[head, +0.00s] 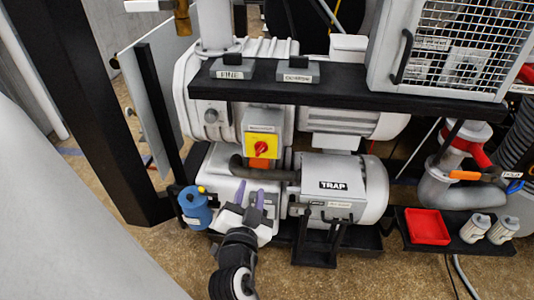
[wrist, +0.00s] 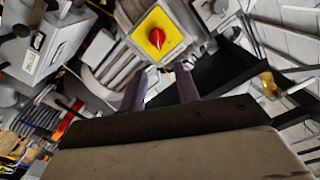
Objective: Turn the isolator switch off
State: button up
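The isolator switch is a red knob (head: 261,147) on a yellow plate (head: 254,146) on a light grey box, fixed to the front of the pump under the black shelf. In the wrist view the red knob (wrist: 156,38) sits on its yellow square (wrist: 166,32) just beyond my fingertips. My gripper (head: 248,187), with purple fingers, is below and slightly left of the switch in the head view. In the wrist view my gripper (wrist: 161,80) has its two fingers apart with nothing between them. The knob is not touched.
A dark curved pipe (head: 262,172) runs between my fingers and the switch in the head view. The trap cylinder (head: 345,187) is at right, a blue canister (head: 195,208) at left. The black shelf (head: 330,92) overhangs above. A red tray (head: 427,227) sits at lower right.

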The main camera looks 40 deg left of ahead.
jog(key=b, duration=0.9)
send_near(261, 152)
jog(key=p+x, duration=0.2)
jog(key=x, duration=0.6)
jog(key=shift+w+a+p, duration=0.15)
jog(key=shift+p, duration=0.15)
grip_shut()
